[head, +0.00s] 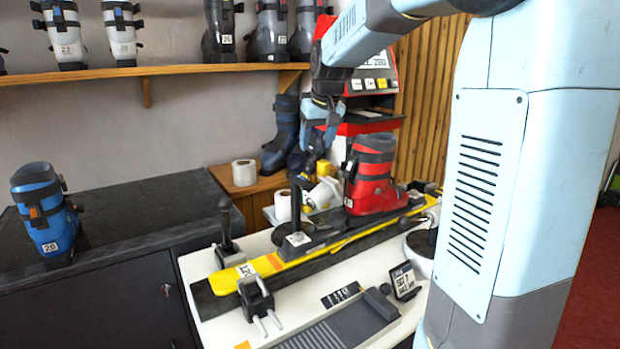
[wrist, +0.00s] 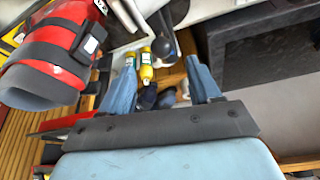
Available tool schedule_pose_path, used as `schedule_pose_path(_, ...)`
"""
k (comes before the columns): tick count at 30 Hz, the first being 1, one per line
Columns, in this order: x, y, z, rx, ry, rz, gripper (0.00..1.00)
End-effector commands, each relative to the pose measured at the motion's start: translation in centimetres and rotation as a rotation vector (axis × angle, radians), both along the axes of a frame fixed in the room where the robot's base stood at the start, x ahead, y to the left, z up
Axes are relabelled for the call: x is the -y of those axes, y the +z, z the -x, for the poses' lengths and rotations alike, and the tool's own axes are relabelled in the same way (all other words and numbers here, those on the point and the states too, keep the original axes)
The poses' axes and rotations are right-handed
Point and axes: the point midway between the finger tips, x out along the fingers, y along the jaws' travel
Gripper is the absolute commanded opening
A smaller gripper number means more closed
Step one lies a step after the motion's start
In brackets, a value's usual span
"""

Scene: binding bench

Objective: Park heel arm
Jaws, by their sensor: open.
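A yellow ski (head: 340,240) lies along the white bench top (head: 212,325). A red boot (head: 372,180) stands upright on it; the boot also shows at the upper left of the wrist view (wrist: 48,58). An upright black lever (head: 226,222) stands near the ski's left end. Another dark upright arm (head: 295,205) rises just left of the boot, on a plate with a white label. I cannot tell which of these is the heel arm. My gripper (head: 322,138) is up behind and left of the boot, above the bench. Its fingers (wrist: 160,64) are apart and empty.
Yellow bottles (wrist: 146,66) and white rolls (head: 243,172) are behind the bench. A blue boot (head: 45,210) stands on the dark counter (head: 130,215). A red machine (head: 375,75) is behind my arm. A small sign (head: 405,281) stands at the bench's front right.

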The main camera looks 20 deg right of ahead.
Motion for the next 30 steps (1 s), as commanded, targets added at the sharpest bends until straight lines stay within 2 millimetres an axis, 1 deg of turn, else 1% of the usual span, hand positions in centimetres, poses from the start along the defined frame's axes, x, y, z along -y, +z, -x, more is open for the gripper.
schedule_pose_path(5, -0.1, -0.9, -0.7, -0.001, 0.003, -0.002, 0.62)
schedule_pose_path(8, -0.2, -2.1, -1.1, -0.003, 0.003, -0.003, 0.62)
schedule_pose_path(18, -0.7, -7.6, -3.3, -0.004, 0.008, -0.003, 0.62)
schedule_pose_path(24, -1.0, -10.5, -4.5, -0.003, 0.009, -0.003, 0.62)
schedule_pose_path(30, -1.1, -12.3, -5.3, -0.002, 0.009, -0.001, 0.62)
